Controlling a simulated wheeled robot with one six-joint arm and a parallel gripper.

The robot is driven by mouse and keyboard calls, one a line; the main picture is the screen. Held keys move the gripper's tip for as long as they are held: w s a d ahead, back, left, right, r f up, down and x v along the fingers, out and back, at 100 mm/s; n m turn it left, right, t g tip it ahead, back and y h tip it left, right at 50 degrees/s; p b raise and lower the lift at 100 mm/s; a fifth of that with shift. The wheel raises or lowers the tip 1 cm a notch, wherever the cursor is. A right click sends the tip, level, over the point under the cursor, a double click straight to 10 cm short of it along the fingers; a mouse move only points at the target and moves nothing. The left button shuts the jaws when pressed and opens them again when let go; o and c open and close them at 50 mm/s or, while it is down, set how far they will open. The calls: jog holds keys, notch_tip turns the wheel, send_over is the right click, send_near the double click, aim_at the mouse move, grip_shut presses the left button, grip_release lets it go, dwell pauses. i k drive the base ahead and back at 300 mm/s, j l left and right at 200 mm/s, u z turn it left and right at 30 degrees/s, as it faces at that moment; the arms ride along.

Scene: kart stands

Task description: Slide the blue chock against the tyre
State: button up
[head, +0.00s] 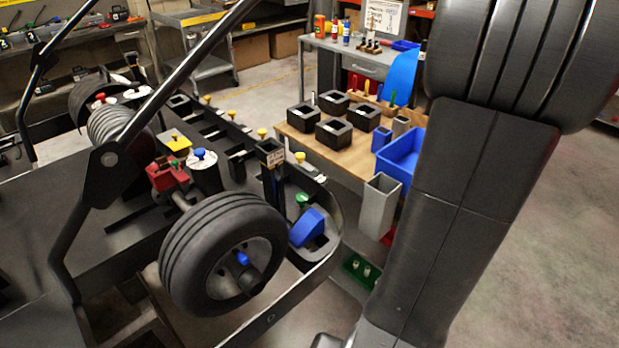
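The tyre (193,262) is black and ribbed, with a grey hub and a blue piece at its centre. It is mounted at the near side of the dark kart frame. The blue chock (307,228) is a wedge just right of the tyre, inside the rounded end of the dark frame. A narrow gap seems to separate it from the tyre, but I cannot tell for sure from this angle. My arm fills the right of the head view. My gripper is not in view.
A black upright holder (271,165) and a green knob (302,199) stand close behind the chock. A dark bar crosses above the tyre. A wooden-topped bench (350,160) behind carries black blocks and a blue bin (402,158). Open floor lies at the right.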

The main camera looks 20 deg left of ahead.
aim_at(311, 224)
jog(key=i+l, duration=0.25)
jog(key=l, duration=0.25)
jog(key=u, duration=2.2)
